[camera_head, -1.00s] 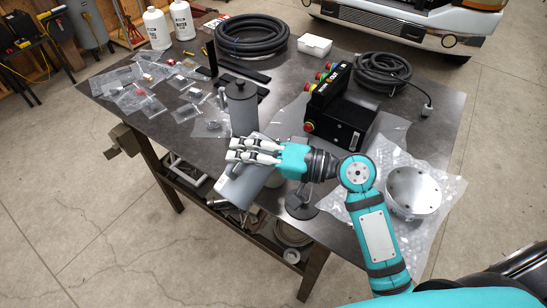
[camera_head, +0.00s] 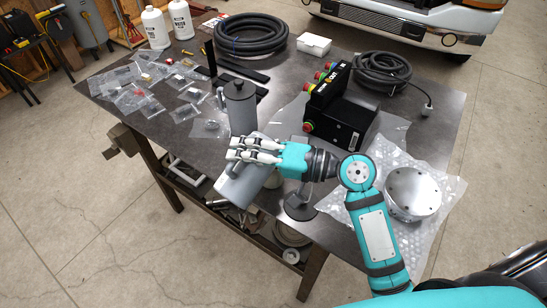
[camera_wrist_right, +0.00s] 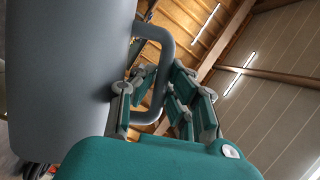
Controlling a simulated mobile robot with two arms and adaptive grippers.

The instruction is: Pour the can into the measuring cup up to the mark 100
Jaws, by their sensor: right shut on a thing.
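My right gripper (camera_head: 254,152) is shut on the handle of a grey can (camera_head: 243,186) above the near edge of the workbench. The can is tilted, lying over toward the lower left in the head view. In the right wrist view the can's smooth grey side (camera_wrist_right: 65,75) fills the left, and the fingers (camera_wrist_right: 165,100) close around its handle. Its contents are hidden. A tall grey lidded vessel (camera_head: 240,108) stands upright just behind the gripper. A pale thing beneath the hand is mostly covered. I cannot make out a measuring cup or its marks. My left gripper is not in view.
On the workbench (camera_head: 300,90), a black control box (camera_head: 340,115) stands right of the gripper. A round metal part (camera_head: 413,193) lies on bubble wrap at the right. Bagged small parts (camera_head: 135,98) lie left; a coiled hose (camera_head: 250,37) and white bottles (camera_head: 181,20) stand behind.

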